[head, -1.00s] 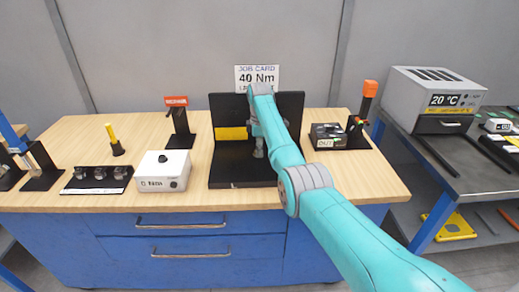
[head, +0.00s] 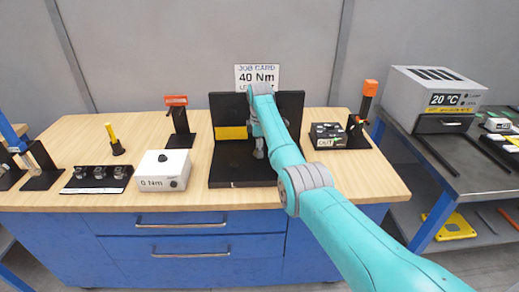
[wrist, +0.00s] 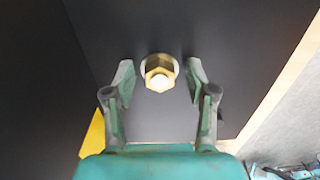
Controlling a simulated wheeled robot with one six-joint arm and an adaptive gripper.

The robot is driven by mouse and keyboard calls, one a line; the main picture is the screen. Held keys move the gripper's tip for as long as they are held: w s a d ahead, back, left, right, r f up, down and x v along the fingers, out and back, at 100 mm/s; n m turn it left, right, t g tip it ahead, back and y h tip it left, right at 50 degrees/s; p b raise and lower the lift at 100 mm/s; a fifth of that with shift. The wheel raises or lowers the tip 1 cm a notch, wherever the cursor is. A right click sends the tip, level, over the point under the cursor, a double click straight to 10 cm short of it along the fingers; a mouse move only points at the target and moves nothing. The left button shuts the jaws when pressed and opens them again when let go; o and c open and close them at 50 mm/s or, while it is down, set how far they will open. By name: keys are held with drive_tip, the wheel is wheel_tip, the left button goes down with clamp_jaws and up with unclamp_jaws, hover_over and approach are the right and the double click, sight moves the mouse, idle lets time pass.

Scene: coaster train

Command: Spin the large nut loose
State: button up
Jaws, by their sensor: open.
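The large nut (wrist: 158,71) is a brass-coloured hex with a pale round stud end at its centre, in the wrist view. It sits on a dark upright plate (wrist: 225,40). My gripper (wrist: 158,75) is open, with one finger on each side of the nut and a visible gap on both sides. In the head view, my gripper (head: 259,148) is in front of the black fixture (head: 228,112) on the bench, and my arm hides the nut there.
A white box reading 0 Nm (head: 150,182), a socket rail (head: 95,180) and a red-topped stand (head: 180,120) are left of the fixture. A dark box (head: 327,136) and an orange-topped tool (head: 368,90) stand right. A job card (head: 257,75) reads 40 Nm. The wooden front edge (head: 225,203) is clear.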

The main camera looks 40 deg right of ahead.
wheel_tip(320, 180, up, 12)
idle(0.6)
drive_tip(key=f+m, duration=0.4)
drive_tip(key=m, duration=0.8)
drive_tip(key=f+m, duration=0.3)
drive_tip(key=m, duration=0.9)
drive_tip(key=f+m, duration=0.4)
drive_tip(key=m, duration=0.8)
drive_tip(key=shift+w+a+f, duration=0.15)
drive_tip(key=shift+a+f, duration=0.05)
drive_tip(key=shift+f, duration=0.15)
